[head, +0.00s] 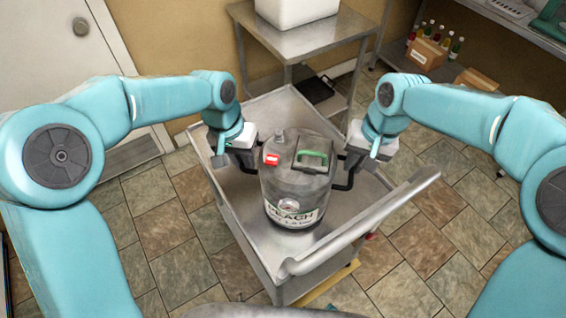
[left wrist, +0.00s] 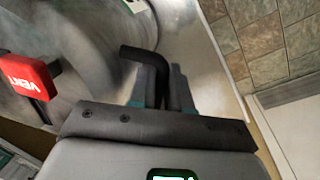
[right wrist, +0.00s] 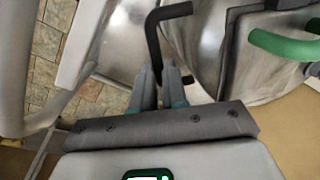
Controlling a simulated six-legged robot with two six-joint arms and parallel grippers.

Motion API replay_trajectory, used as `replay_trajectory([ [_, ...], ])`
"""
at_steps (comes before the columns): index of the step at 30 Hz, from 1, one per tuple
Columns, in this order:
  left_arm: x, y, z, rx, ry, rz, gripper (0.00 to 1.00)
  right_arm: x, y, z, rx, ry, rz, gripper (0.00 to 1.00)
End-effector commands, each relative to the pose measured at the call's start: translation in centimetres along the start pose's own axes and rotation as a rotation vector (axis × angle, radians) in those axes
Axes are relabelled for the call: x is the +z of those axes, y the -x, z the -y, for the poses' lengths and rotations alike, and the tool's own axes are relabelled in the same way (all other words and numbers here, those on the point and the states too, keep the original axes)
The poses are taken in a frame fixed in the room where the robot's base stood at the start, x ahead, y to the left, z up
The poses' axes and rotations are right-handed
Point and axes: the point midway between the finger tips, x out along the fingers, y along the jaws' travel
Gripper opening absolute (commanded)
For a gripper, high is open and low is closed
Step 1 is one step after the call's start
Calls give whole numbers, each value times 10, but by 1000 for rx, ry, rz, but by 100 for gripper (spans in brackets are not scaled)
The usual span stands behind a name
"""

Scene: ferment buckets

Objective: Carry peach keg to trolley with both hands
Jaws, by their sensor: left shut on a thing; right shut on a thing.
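The peach keg (head: 294,187) is a grey translucent drum with a PEACH label, a red vent tag (head: 271,159) and a green handle (head: 313,157) on its lid. It is upright over the bed of the grey metal trolley (head: 231,215); I cannot tell whether its base touches the bed. My left gripper (head: 246,160) is shut on a black side handle at the keg's left, also seen in the left wrist view (left wrist: 140,54). My right gripper (head: 352,160) is shut on the black side handle at the right, also seen in the right wrist view (right wrist: 155,40).
The trolley's push bar (head: 365,223) runs along its near right side. A steel table (head: 300,38) with a white bin (head: 296,10) stands behind. A shelf with bottles and boxes (head: 427,53) is at the back right. A white door (head: 65,50) is at the left. Tiled floor is open on both sides.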

Motion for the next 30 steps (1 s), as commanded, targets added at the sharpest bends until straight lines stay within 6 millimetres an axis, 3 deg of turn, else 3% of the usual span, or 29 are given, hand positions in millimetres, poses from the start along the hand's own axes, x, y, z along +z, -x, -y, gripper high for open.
replay_trajectory([
  [1, 0, -5, 1, 1, 0, -3, 0, -1, -5, 0, -3, -1, -5, 0],
  [2, 0, -3, 0, 0, -1, 0, 27, 0, -2, 0, -1, -1, -1, 22],
  [3, 0, -2, 0, 0, 0, 0, 40, 0, -2, 0, -1, -1, -1, 36],
  [4, 0, -2, 0, 0, 0, 1, 43, 0, -2, 0, -1, -1, -1, 38],
  [15, -1, 6, 0, 1, 0, -3, 43, 0, -2, 0, 0, 0, 0, 38],
  [30, 0, 106, 1, 1, 0, -3, 43, 0, -2, 0, 0, 0, 0, 38],
])
